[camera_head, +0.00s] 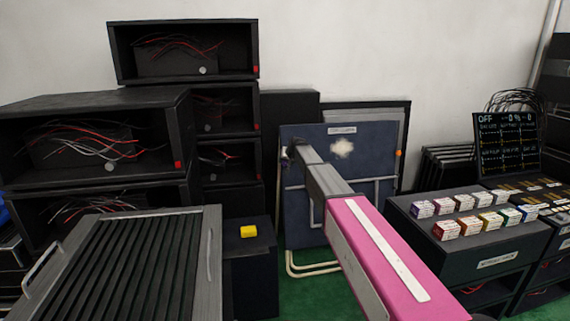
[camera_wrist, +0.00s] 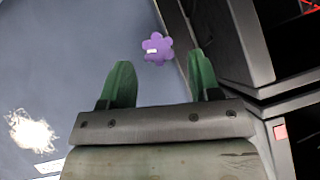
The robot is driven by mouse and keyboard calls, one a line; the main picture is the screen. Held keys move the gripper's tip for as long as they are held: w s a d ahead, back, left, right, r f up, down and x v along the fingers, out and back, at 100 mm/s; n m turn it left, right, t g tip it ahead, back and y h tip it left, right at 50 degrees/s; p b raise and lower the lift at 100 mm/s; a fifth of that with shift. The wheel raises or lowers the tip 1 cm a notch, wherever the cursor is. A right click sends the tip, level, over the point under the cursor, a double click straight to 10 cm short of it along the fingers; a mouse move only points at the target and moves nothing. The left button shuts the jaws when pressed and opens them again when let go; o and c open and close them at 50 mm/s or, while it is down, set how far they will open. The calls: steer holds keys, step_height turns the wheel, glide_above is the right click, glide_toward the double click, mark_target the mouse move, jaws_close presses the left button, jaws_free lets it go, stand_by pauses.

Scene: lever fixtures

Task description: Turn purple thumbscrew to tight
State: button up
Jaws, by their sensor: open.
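The purple thumbscrew (camera_wrist: 157,47) shows in the wrist view as a small lobed knob with a white mark, on a blue-grey panel near its edge. My gripper (camera_wrist: 160,82) is open, with its two green fingers apart and nothing between them.
Black open boxes with red wires (camera_head: 92,140) are stacked left of the panel. A ribbed black unit (camera_head: 125,265) stands at front left. Several coloured small boxes (camera_head: 473,225) sit on a black cabinet at right.

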mark_target(285, 162)
steer(key=x, duration=0.3)
steer(key=shift+f, duration=0.15)
steer(key=c, duration=0.9)
